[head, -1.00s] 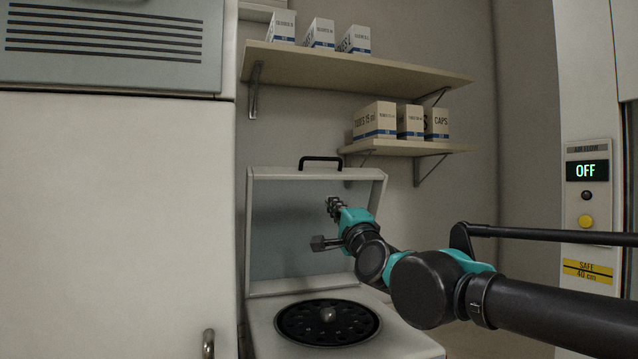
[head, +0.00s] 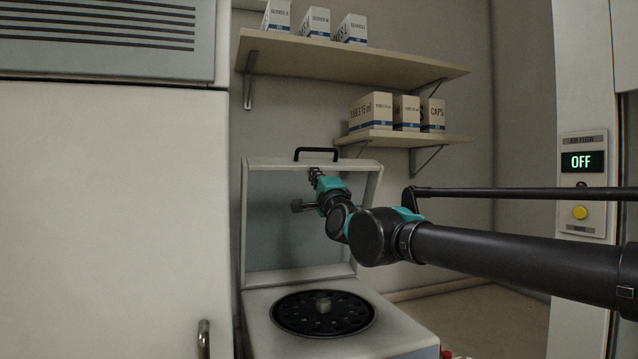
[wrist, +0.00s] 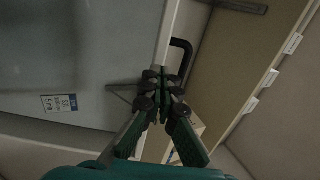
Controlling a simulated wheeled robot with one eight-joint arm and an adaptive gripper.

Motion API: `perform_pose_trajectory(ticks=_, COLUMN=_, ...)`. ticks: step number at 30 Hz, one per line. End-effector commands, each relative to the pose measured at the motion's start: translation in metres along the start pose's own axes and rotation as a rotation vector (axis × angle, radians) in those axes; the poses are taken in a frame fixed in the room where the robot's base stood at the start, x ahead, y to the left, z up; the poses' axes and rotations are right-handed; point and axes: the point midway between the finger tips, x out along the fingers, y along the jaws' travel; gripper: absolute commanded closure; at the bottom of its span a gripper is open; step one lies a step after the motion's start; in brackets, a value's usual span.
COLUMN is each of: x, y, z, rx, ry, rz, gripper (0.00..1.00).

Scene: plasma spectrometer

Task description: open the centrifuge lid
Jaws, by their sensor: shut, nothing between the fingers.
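The centrifuge lid (head: 281,225) stands raised, nearly upright, at the back of the centrifuge body (head: 262,330). Its black handle (head: 316,151) is on the top edge. The round black rotor (head: 345,322) with a light hub lies uncovered below. My gripper (head: 314,174) is in front of the lid's inner face, near the top edge and just below the handle. In the wrist view my gripper (wrist: 163,82) has its fingertips together with nothing between them, beside the lid's pale edge and close to the handle (wrist: 182,60). Whether the fingers touch the lid is unclear.
Two wall shelves with boxes hang above the lid, the lower shelf (head: 440,140) behind and right of it. A tall white cabinet (head: 105,220) stands close on the left. A panel reading OFF (head: 581,162) is at the right. Floor shows right of the centrifuge.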

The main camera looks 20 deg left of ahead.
Motion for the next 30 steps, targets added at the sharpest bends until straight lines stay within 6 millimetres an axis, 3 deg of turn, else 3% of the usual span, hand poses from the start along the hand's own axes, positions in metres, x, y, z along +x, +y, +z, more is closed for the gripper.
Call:
perform_pose_trajectory(ticks=4, x=0.011, y=0.0, z=0.0, rx=0.0, ry=0.001, rz=0.0, gripper=1.0)
perform_pose_trajectory(ticks=19, x=0.02, y=0.0, z=0.0, rx=0.0, ry=0.001, rz=0.014, gripper=1.0)
perform_pose_trajectory(ticks=30, x=0.097, y=0.002, z=0.0, rx=-0.001, ry=0.001, rz=0.129, gripper=1.0)
